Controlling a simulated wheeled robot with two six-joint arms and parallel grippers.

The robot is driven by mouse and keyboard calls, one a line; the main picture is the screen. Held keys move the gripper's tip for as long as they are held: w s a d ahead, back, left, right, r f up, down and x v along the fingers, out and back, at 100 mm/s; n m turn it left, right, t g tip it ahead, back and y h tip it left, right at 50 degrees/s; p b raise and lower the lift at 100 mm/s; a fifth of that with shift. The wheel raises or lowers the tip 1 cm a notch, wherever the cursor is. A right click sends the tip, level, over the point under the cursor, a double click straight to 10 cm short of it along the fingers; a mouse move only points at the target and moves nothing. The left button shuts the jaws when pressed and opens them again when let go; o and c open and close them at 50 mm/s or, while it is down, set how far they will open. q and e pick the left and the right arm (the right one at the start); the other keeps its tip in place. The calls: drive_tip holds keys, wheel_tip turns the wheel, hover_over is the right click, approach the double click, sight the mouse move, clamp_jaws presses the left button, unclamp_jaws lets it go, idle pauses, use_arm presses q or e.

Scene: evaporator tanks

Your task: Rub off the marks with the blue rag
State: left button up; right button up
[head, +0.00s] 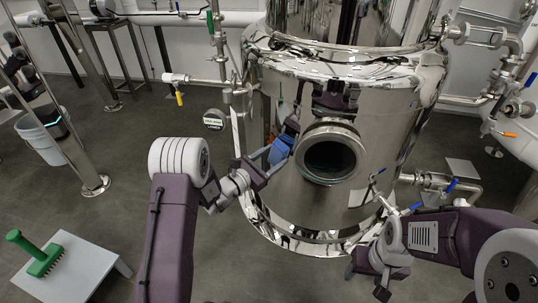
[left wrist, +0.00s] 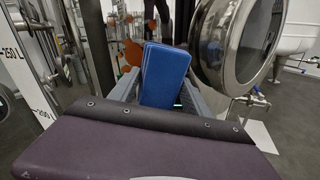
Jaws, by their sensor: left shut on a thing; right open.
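The blue rag (head: 280,150) is a folded block in my left gripper (head: 272,157), close to the front of the shiny steel tank (head: 385,110), left of its round port (head: 330,153). In the left wrist view the rag (left wrist: 165,76) stands between the two grey fingers of my left gripper (left wrist: 160,92). An orange-brown mark (left wrist: 133,52) shows on the steel just left of the rag; its full extent is hidden. I cannot tell whether the rag touches the steel. My right gripper (head: 370,275) is open and empty, low at the tank's right front.
The port's thick round rim juts out beside the rag. A valve with a yellow handle (head: 179,97) and pipes stand left of the tank. Blue-handled valves (head: 451,186) are at lower right. A green brush (head: 38,254) lies on a grey low table (head: 85,262). A bucket (head: 42,138) stands far left.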

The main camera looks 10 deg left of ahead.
sight(274, 146)
use_arm(q)
drive_tip(key=shift+w+d+r+p, duration=0.1)
drive_tip(key=shift+r+p, duration=0.8)
drive_tip(key=shift+r, duration=0.35)
drive_tip(key=shift+w, duration=0.1)
drive_tip(key=shift+w+a+f+b, duration=0.1)
drive_tip(key=shift+w+a, duration=0.5)
drive_tip(key=shift+a, duration=0.4)
drive_tip(key=shift+w+a+b, duration=0.15)
drive_tip(key=shift+w+a, duration=0.4)
drive_tip(key=shift+a, duration=0.5)
drive_tip(key=shift+w+a+f+b, duration=0.1)
drive_tip(key=shift+w+a, duration=0.5)
drive_tip(key=shift+a, duration=0.4)
drive_tip(key=shift+r+p, duration=0.85)
drive_tip(key=shift+r, duration=0.4)
drive_tip(key=shift+s+d+f, duration=0.15)
drive_tip(key=shift+d, duration=0.2)
drive_tip(key=shift+s+d, duration=0.85)
drive_tip(key=shift+d, duration=0.3)
drive_tip(key=shift+s+d+b, duration=0.25)
drive_tip(key=shift+s+d, duration=0.2)
drive_tip(key=shift+d, duration=0.35)
drive_tip(key=shift+s+d+b, duration=0.2)
drive_tip(key=shift+s+d, duration=0.25)
drive_tip(key=shift+d, duration=0.3)
drive_tip(key=shift+v, duration=3)
